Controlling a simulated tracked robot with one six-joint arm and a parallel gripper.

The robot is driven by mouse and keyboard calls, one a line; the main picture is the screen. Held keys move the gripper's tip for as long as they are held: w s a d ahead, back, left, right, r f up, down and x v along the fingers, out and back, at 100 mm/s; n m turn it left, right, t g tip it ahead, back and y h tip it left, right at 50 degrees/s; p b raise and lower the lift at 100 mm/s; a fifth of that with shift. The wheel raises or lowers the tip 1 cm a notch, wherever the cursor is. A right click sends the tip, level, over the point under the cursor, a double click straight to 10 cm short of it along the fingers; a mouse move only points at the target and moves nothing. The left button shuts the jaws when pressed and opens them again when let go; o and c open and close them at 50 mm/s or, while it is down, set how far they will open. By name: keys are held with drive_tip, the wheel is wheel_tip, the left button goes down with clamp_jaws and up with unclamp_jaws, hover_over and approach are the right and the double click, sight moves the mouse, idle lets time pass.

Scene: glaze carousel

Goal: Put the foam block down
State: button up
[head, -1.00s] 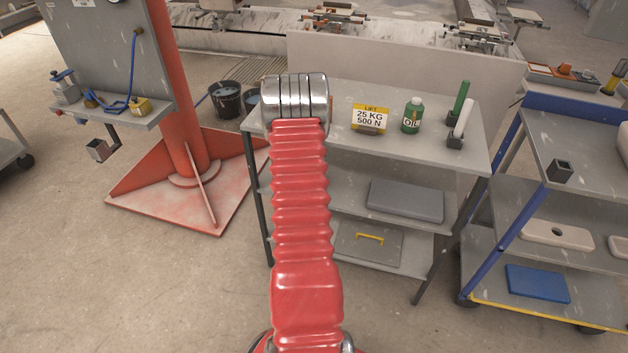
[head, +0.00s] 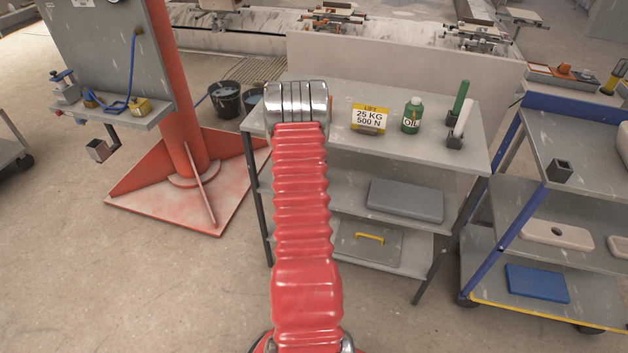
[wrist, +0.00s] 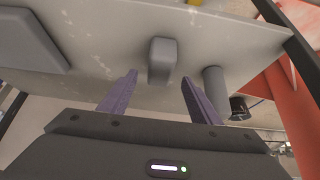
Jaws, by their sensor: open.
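In the wrist view my gripper (wrist: 158,88) is open, its two purple fingers apart. A small grey block (wrist: 162,60), which looks like the foam block, is ahead of the fingers and between their lines. Gaps show between it and both fingertips. It appears to rest on a pale grey shelf (wrist: 105,30); its contact with the shelf is not clear. In the head view my red arm hides the gripper and the block. This shelf appears to be the bench's middle shelf (head: 345,205).
A grey cylinder (wrist: 214,92) stands close to the right finger in the wrist view. A flat grey slab (wrist: 28,40) lies at the left. An orange column (head: 172,100) stands left.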

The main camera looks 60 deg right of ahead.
drive_tip(key=shift+x, duration=2.6)
drive_tip(key=shift+c, duration=0.6)
drive_tip(key=c, duration=1.1)
drive_tip(key=shift+r, duration=0.15)
drive_tip(key=shift+r, duration=0.15)
drive_tip(key=shift+s+a, duration=1.35)
drive_tip(key=shift+a, duration=1.35)
drive_tip(key=shift+s+a, duration=1.35)
drive_tip(key=shift+a, duration=1.35)
drive_tip(key=shift+s+a, duration=1.3)
drive_tip(key=shift+a, duration=1.4)
